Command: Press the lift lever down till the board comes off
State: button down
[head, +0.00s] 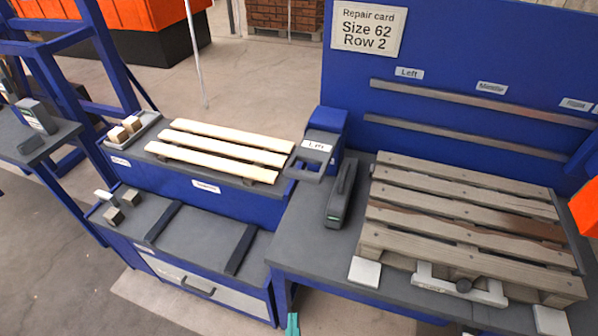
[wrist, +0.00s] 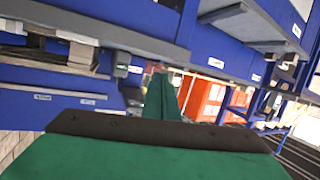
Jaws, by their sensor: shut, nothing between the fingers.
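A weathered wooden pallet (head: 460,215) lies on the grey bench at the right of the head view. One of its top boards (head: 465,222) has reddish-brown, damaged-looking patches. A blue block with a grey forked part and a white label (head: 316,146) stands left of the pallet; I cannot tell for sure which part is the lift lever. My gripper (head: 293,324) shows only as a green tip at the bottom edge, apart from the pallet. In the wrist view its green fingers (wrist: 160,98) are shut and empty.
A dark grey hand tool (head: 341,195) stands between the blue block and pallet. White pads (head: 365,271) lie at the bench front. Pale new boards (head: 215,150) lie on the left bench, with a tray of wooden blocks (head: 132,128). A repair card (head: 367,30) reads "Size 62 Row 2".

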jog(key=w+a+r+m+h, duration=0.15)
jog(key=w+r+h, duration=0.25)
jog(key=w+r, duration=1.55)
jog(key=w+r+m+g+h, duration=0.1)
jog(key=w+r+m, duration=0.2)
jog(key=r, duration=0.5)
jog(key=shift+a+r+m, duration=0.2)
jog(key=shift+r+m, duration=0.05)
jog(key=shift+m, duration=0.1)
jog(key=shift+w, duration=0.15)
jog(key=w+d+f, duration=0.2)
jog(key=w+f, duration=0.5)
jog(key=w, duration=0.1)
jog(key=shift+w+d+f, duration=0.2)
jog(key=shift+d, duration=0.2)
jog(key=shift+f, duration=0.1)
